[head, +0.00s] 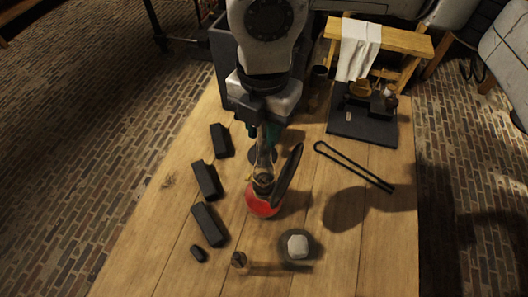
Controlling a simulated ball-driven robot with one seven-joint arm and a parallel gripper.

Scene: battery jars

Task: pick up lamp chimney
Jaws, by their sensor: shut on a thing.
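A clear, narrow lamp chimney (263,157) stands roughly upright under my arm, in the middle of the table. My gripper (263,135), with teal fingers, is shut on its upper part. The chimney's top is hidden by my gripper. Its lower end meets a brass-coloured collar above a round red lamp body (263,205). I cannot tell whether the chimney touches the collar or is just above it. A long dark flat piece (289,175) leans close on the right of the lamp.
Several black blocks (207,180) lie to the left on the wooden table (150,235). A pale lump on a dark dish (298,246) and a small wooden peg (238,260) are in front. Black tongs (352,165) and a dark tray (362,126) lie right. A white cloth (359,48) hangs behind.

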